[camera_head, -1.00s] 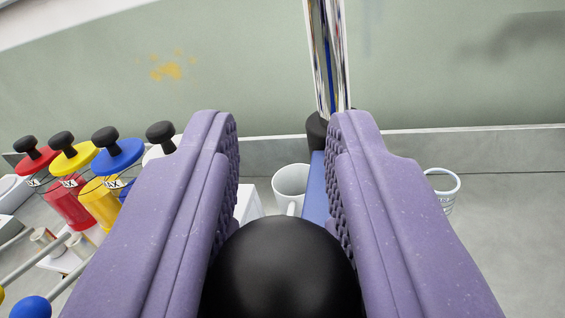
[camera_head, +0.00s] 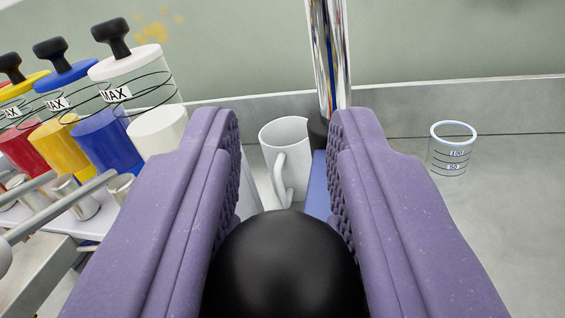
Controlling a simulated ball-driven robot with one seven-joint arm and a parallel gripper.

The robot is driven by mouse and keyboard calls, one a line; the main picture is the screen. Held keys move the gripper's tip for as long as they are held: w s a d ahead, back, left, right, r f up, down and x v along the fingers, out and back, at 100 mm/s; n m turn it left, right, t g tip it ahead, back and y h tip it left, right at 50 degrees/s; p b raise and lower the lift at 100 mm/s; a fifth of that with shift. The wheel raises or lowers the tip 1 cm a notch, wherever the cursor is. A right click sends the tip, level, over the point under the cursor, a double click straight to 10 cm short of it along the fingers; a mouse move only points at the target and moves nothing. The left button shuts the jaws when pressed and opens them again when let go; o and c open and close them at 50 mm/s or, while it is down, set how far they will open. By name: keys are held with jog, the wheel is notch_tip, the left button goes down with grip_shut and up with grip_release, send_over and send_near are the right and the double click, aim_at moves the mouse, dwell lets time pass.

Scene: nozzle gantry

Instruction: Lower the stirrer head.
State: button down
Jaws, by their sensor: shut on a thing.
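My gripper (camera_head: 283,150) fills the lower middle, with its two purple textured fingers on either side of a large black ball knob (camera_head: 283,268). The fingers are shut on the knob. Behind them a shiny metal post (camera_head: 328,60) rises from a dark collar on a blue base (camera_head: 318,185). The post's lower part is partly hidden by the right finger. The rest of the stirrer head and whatever the knob is fixed to are hidden below the picture.
A white mug (camera_head: 287,150) stands just left of the post. A glass beaker with marks (camera_head: 450,150) stands at the right. At the left stand several plunger-topped cylinders, including a blue one (camera_head: 105,140) and a white one (camera_head: 158,128), with metal rods (camera_head: 60,205) in front. The far right counter is clear.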

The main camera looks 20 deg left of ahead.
jog(key=c, duration=0.9)
grip_release()
jog(key=shift+f, duration=0.35)
jog(key=shift+o, duration=0.2)
jog(key=shift+r, duration=0.1)
jog(key=shift+s, duration=0.15)
jog(key=s+d+p, duration=0.1)
jog(key=s, duration=0.6)
jog(key=shift+s+d+p, duration=0.25)
jog(key=shift+p, duration=0.15)
notch_tip(320, 180, up, 22)
jog(key=s+g+h, duration=0.1)
jog(key=h, duration=0.2)
jog(key=s+a+r+g, duration=0.1)
jog(key=s+r, duration=2)
jog(key=r, duration=0.1)
jog(key=shift+s+a+r, duration=0.15)
jog(key=shift+s+r, duration=0.1)
